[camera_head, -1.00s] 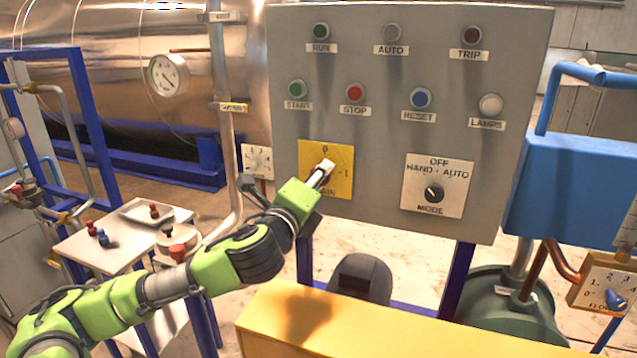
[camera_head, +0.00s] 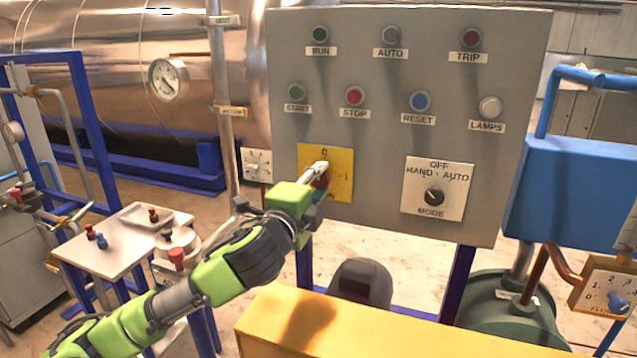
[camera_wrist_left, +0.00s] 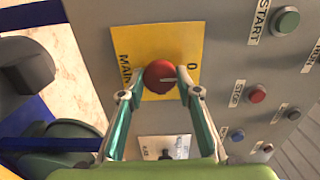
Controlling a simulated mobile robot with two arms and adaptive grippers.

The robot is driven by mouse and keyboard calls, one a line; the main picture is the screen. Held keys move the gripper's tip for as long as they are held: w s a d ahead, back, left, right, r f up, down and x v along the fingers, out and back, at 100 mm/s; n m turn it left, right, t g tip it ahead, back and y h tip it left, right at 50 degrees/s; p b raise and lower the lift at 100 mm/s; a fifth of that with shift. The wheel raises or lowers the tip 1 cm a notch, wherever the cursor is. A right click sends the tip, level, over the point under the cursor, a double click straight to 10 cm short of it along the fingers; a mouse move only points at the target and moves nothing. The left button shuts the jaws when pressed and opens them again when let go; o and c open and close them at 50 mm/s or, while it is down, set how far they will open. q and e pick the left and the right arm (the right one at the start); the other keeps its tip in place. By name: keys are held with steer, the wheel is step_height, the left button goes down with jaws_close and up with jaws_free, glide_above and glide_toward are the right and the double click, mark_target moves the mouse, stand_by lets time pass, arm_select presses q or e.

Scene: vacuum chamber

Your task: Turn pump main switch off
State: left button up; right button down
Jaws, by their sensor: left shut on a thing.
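The pump main switch is a red knob (camera_head: 322,178) on a yellow plate (camera_head: 342,160) marked 0, 1 and MAIN, at the lower left of the grey panel. My left gripper (camera_head: 317,174) is shut on the knob, one finger on each side, as the left wrist view (camera_wrist_left: 160,82) shows. In the head view the gripper partly hides the knob and the MAIN label. My right gripper is not in view.
The grey panel (camera_head: 400,150) carries lamps, buttons and a black MODE selector (camera_head: 433,196) right of the main switch. A yellow box (camera_head: 400,325) stands in front below. A small white table (camera_head: 110,258) with a tray is at the left, and a blue box (camera_head: 570,190) is at the right.

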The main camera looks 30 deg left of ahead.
arm_select(q)
steer(key=shift+f, duration=0.1)
steer(key=o, duration=1.1)
